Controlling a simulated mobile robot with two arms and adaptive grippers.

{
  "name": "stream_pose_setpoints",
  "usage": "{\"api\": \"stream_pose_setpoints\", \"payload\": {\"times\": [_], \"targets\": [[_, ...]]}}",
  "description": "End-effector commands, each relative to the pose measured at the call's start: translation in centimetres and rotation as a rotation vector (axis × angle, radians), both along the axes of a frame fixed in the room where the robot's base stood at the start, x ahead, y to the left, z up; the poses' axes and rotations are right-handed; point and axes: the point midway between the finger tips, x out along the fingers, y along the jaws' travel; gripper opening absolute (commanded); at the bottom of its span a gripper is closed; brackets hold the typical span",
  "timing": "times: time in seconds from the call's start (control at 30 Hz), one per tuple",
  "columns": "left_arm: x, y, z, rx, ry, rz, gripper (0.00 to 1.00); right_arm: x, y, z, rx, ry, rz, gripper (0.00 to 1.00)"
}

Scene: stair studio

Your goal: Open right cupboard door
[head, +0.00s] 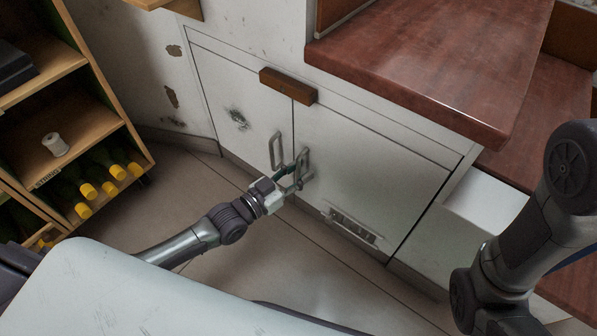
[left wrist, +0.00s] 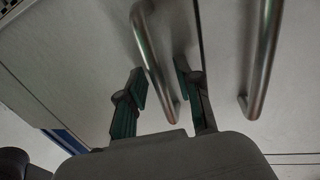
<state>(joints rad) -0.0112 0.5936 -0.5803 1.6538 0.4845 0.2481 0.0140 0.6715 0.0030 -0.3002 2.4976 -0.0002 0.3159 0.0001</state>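The right cupboard door (head: 365,180) is pale and looks closed, flush with the left door (head: 238,100). Its metal bar handle (head: 305,160) stands near the seam, beside the left door's handle (head: 273,150). My left gripper (head: 290,177) is at the right door's handle. In the left wrist view, my left gripper's green-padded fingers (left wrist: 160,82) are apart. The right door's handle (left wrist: 152,55) runs between them, with gaps visible; contact is unclear. The left door's handle (left wrist: 262,60) lies outside the fingers. My right gripper is out of view.
A wooden block (head: 288,85) sits above the doors. Dark red wooden steps (head: 430,60) overhang the cupboard at the right. A shelf with yellow-capped bottles (head: 108,180) stands at the left. The floor (head: 290,250) before the doors looks clear.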

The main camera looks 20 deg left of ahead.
Motion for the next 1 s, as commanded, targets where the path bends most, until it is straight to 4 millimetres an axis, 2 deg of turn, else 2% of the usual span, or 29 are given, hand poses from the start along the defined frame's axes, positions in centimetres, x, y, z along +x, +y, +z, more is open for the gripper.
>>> {"api": "stream_pose_setpoints", "payload": {"times": [0.03, 0.17, 0.7, 1.0], "targets": [[0.0, 0.0, 0.0, 0.0, 0.0, 0.0, 0.22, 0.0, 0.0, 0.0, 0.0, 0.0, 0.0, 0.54], [0.0, 0.0, 0.0, 0.0, 0.0, 0.0, 0.01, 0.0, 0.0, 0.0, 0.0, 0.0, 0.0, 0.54], [-0.4, 0.1, 0.2, -0.002, 0.001, 0.015, 0.0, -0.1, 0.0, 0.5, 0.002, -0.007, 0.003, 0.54], [-3.2, 0.4, 0.6, -0.005, 0.008, 0.12, 0.0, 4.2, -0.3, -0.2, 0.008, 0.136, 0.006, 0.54]]}}
